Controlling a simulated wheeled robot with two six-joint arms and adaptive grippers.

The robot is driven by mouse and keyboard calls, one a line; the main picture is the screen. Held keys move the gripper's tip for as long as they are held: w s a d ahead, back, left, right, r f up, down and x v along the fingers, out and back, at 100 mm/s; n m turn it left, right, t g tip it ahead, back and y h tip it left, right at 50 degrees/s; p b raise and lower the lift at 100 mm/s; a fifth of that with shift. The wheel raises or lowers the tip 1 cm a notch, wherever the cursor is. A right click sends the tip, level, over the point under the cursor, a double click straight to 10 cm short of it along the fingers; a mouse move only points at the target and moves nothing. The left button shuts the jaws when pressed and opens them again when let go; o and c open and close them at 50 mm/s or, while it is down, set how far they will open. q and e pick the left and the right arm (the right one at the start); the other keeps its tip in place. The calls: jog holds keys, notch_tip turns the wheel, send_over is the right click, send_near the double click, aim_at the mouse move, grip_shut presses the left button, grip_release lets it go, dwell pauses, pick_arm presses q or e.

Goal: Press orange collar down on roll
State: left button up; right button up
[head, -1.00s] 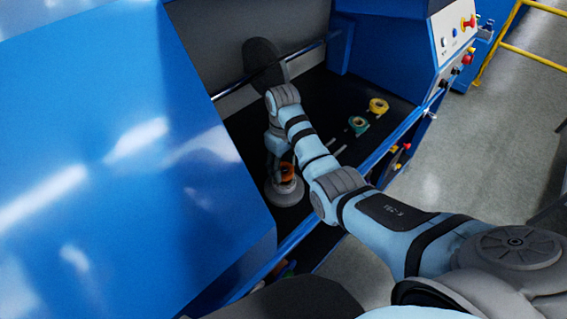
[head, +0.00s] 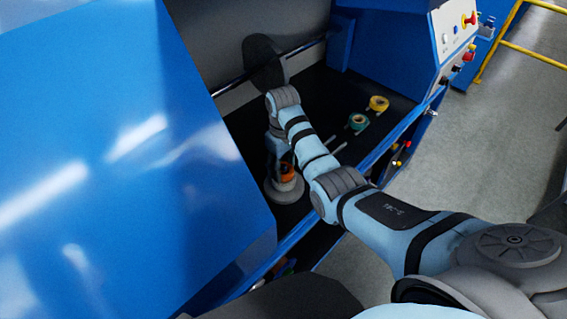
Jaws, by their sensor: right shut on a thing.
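The orange collar (head: 287,170) shows at the lower middle of the head view, on top of the pale grey roll (head: 284,190). The roll stands on the dark floor of the blue machine. My right arm reaches in from the lower right and bends down at the wrist. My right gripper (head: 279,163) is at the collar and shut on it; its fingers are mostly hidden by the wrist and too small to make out. I cannot tell whether the collar sits flush on the roll. My left gripper is not in view.
A teal collar (head: 358,122) and a yellow collar (head: 378,104) stand farther back on the dark bed. A dark round disc (head: 264,63) sits on a metal bar behind my wrist. A large blue panel (head: 120,170) bounds the left; a blue rail (head: 385,148) runs along the right.

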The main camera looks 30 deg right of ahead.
jog(key=shift+f, duration=0.55)
dwell(0.4)
jog(key=o, duration=1.2)
jog(key=shift+f, duration=0.1)
jog(key=shift+r, duration=0.2)
notch_tip(320, 180, up, 7)
jog(key=shift+r, duration=0.1)
jog(key=shift+w, duration=0.1)
